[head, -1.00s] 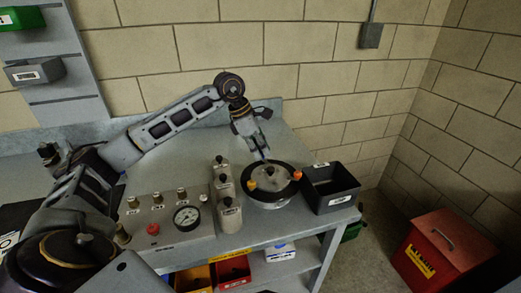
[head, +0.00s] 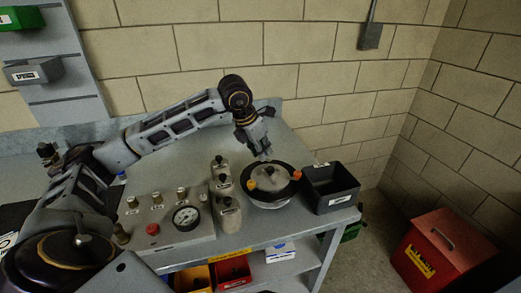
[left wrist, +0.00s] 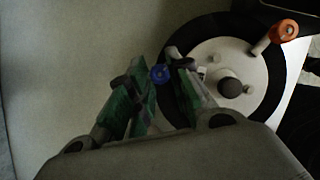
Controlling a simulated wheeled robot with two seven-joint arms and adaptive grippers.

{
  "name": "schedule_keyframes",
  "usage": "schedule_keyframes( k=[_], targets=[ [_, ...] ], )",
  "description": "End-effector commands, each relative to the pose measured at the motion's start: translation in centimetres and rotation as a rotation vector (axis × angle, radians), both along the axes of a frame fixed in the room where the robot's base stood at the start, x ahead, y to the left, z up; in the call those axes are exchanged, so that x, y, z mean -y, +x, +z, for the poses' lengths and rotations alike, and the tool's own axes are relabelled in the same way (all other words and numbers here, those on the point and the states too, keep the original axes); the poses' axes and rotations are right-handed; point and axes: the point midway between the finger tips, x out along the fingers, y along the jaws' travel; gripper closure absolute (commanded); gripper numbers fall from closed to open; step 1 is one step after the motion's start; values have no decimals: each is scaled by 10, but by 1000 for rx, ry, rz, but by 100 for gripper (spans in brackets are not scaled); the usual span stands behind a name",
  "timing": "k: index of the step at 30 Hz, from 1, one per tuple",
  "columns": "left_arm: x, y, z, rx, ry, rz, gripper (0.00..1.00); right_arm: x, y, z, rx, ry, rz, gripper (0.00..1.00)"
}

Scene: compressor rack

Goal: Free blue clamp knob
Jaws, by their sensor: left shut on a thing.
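The round pot (head: 268,203) has a black rim and a pale lid (head: 267,182) with a dark centre knob. An orange clamp knob (head: 297,174) is on its right and a yellow one (head: 252,185) on its front left. The blue clamp knob (left wrist: 159,74) shows in the left wrist view between the fingertips of my left gripper (left wrist: 163,82), at the rim's edge. This gripper (head: 263,154) is shut on it at the far side of the pot. In the head view the fingers hide the blue knob. My right gripper is in neither view.
A black open bin (head: 347,201) stands right of the pot. Several grey canisters (head: 229,216) stand close on its left, beside a panel with a gauge (head: 186,217). A red box (head: 435,250) is on the floor. The bench behind the canisters is clear.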

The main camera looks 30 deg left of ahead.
Motion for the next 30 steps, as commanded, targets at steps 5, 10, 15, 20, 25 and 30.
schedule_keyframes(
  k=[5,10,15,20,25,30],
  targets=[
    [2,1,2,4,-1,117,100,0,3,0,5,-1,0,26],
    [2,1,2,5,-2,234,100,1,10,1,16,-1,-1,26],
    [3,1,2,6,-2,345,100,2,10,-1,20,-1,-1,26],
    [4,1,2,5,-2,435,100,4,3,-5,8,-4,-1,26],
    [4,1,2,5,-2,503,100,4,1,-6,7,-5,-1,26],
    [4,1,2,5,-3,539,100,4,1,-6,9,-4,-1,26]
  ],
)
